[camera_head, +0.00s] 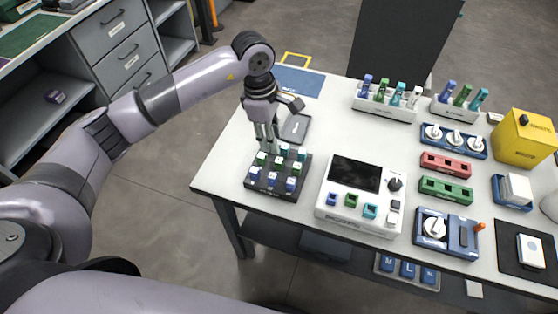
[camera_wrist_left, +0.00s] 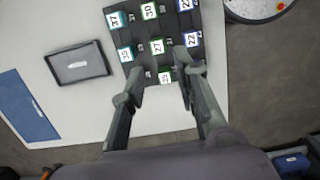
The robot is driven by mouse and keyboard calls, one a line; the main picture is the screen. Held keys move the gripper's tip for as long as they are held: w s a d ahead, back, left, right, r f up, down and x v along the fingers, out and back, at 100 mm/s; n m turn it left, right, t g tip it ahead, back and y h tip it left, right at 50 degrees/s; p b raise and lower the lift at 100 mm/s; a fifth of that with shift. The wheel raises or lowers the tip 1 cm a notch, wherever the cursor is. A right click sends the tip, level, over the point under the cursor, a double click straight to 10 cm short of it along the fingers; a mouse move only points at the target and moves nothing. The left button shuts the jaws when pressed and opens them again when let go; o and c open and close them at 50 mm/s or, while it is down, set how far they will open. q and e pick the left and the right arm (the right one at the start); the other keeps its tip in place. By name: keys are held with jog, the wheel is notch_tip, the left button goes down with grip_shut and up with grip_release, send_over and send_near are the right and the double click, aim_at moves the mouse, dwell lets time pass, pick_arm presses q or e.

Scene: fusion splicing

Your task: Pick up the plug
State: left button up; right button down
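Several small plugs with numbered white tops, in blue, green and teal, stand in rows in a black tray (camera_head: 267,191) at the table's left front. My left gripper (camera_head: 268,150) points down over the back of this tray. In the left wrist view the fingers (camera_wrist_left: 159,70) are open, one on either side of a column of plugs. A plug marked 27 (camera_wrist_left: 157,46) is just beyond the fingertips. Another plug (camera_wrist_left: 165,78) shows between them, its number hard to read. I cannot tell whether the fingers touch any plug. My right gripper is not in view.
A white splicer with a dark screen (camera_head: 355,174) stands just right of the tray. A small dark flat tray (camera_head: 296,128) and a blue mat (camera_head: 298,81) lie behind. Racks of connectors (camera_head: 386,105), coloured holders and a yellow box (camera_head: 524,138) fill the right side.

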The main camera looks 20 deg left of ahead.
aim_at(279, 160)
pick_arm(q)
jog(key=f, duration=0.4)
jog(key=shift+d+f+p, duration=0.25)
jog(key=shift+d+p, duration=0.15)
jog(key=f, duration=0.1)
jog(key=f+p, duration=0.1)
jog(key=f, duration=0.1)
jog(key=d+f+p, duration=0.1)
jog(key=shift+w+f, duration=0.15)
jog(key=shift+f, duration=0.45)
jog(key=shift+c, duration=0.5)
grip_shut()
jog(key=shift+r, duration=0.1)
